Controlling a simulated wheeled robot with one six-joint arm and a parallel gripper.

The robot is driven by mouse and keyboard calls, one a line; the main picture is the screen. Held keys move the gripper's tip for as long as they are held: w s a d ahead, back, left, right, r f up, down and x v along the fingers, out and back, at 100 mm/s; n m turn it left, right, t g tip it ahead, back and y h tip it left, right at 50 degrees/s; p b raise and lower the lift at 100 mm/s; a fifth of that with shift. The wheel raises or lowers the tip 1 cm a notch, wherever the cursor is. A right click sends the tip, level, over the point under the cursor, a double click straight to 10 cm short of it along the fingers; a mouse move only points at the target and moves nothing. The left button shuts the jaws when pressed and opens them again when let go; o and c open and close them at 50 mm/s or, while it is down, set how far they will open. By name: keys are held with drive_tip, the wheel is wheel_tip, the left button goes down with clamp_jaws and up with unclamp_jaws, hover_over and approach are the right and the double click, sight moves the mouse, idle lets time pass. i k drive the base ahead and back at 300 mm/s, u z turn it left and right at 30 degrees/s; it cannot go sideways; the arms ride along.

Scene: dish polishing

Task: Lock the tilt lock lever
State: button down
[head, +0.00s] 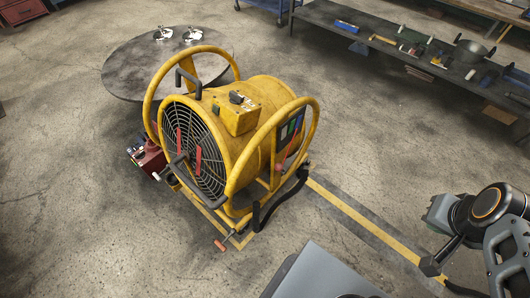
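A yellow drum fan (262,150) stands in a yellow tube frame on the floor, its round grille (196,150) facing left. I cannot tell for sure which part is the tilt lock lever. A small lever with an orange-red grip (221,245) sticks out low at the front of the base. A black curved bar (268,209) is at the frame's right side. My arm shows at the lower right, well apart from the fan. I cannot make out the gripper's fingers or whether they are open.
A round dark table (122,78) stands behind the fan. A red device (150,160) is beside its left side. A long bench (350,35) with tools runs along the back right. A yellow floor stripe (350,212) crosses clear floor between fan and arm.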

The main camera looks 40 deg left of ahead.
sight(279, 167)
drive_tip(key=u, duration=1.05)
drive_tip(key=i, duration=0.9)
drive_tip(key=u, duration=1)
